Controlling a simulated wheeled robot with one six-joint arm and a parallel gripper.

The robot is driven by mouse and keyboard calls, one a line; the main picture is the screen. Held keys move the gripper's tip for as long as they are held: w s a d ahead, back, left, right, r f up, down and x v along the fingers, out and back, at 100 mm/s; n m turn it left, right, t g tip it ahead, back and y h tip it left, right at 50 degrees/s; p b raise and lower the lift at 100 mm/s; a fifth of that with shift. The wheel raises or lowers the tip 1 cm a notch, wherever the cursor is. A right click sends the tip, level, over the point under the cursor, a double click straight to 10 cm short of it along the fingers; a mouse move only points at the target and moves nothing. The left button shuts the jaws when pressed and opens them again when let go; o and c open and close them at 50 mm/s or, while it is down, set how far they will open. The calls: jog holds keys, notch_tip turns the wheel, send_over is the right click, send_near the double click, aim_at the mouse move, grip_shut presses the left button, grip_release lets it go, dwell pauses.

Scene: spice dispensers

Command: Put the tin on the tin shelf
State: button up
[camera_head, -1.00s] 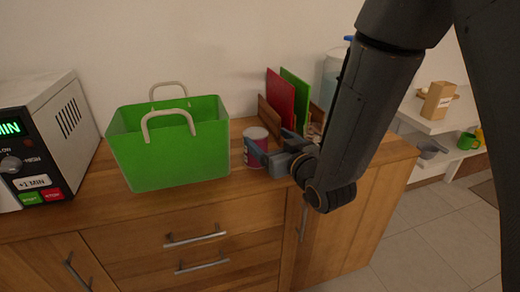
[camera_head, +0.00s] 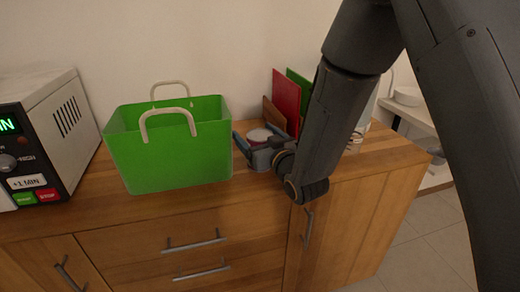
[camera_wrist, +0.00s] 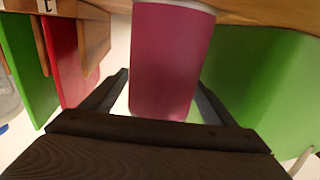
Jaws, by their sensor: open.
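The tin, dark pink with a pale lid (camera_head: 259,135), stands on the wooden counter just right of the green basket. My gripper (camera_head: 257,141) is at the tin with its jaws open, one finger on each side of it. The wrist view shows the pink tin (camera_wrist: 172,60) between the two dark fingers (camera_wrist: 163,88), with gaps still visible near the fingers. The tin's lower part is hidden behind the gripper in the head view. I cannot tell which surface is the tin shelf; a white shelf (camera_head: 412,118) shows at the right, partly behind my arm.
The green basket (camera_head: 170,150) with pale handles stands close left of the tin and also fills the right of the wrist view (camera_wrist: 260,80). Red (camera_head: 286,100) and green boards stand behind the tin. A microwave (camera_head: 50,130) stands at far left.

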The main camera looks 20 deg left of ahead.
jog(key=shift+w+a, duration=0.3)
jog(key=c, duration=1.6)
